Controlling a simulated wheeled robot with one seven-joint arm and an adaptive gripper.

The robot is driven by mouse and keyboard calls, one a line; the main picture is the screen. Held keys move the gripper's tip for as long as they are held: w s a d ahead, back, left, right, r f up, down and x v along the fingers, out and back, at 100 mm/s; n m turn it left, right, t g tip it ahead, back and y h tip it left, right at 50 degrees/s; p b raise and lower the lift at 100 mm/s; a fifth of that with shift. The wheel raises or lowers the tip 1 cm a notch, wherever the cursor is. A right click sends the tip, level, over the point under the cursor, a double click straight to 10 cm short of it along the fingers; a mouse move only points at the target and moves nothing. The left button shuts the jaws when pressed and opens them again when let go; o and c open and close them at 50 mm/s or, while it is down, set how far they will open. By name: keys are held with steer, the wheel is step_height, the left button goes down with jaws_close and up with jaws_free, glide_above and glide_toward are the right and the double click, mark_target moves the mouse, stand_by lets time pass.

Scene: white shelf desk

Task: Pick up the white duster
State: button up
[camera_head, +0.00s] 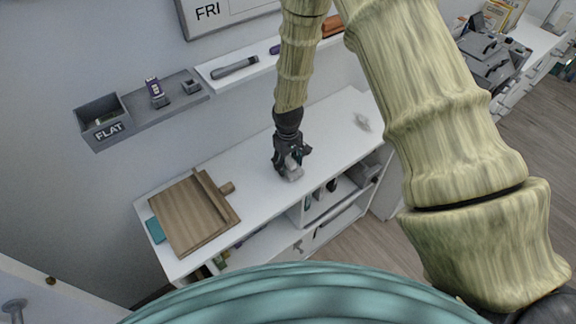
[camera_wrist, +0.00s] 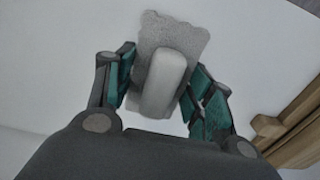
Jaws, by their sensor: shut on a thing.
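The white duster (camera_wrist: 164,82) has a pale block-shaped handle on a grey, wavy-edged pad. In the wrist view it lies between the two green-padded fingers of my gripper (camera_wrist: 162,78), which is shut on it. In the head view my gripper (camera_head: 290,158) points down at the middle of the white desk (camera_head: 335,135), with the pale duster (camera_head: 293,172) at its fingertips. I cannot tell whether the duster touches the desk top or is slightly above it. The fingers partly hide it in the head view.
A wooden board (camera_head: 190,222) with a handle lies on the desk's left part, beside a teal item (camera_head: 155,230). A faint grey object (camera_head: 361,122) is on the right part. Wall shelves above hold a grey bin (camera_head: 103,118) and small items. The desk between board and gripper is clear.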

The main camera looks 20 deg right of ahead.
steer(key=shift+r, duration=0.35)
steer(key=s+a+r+b, duration=0.1)
steer(key=s+a+b, duration=0.2)
steer(key=s, duration=0.4)
steer(key=s+a+r+b, duration=0.2)
steer(key=s+a+b, duration=0.1)
steer(key=s, duration=0.4)
steer(key=shift+s+a, duration=0.2)
steer(key=shift+a, duration=0.45)
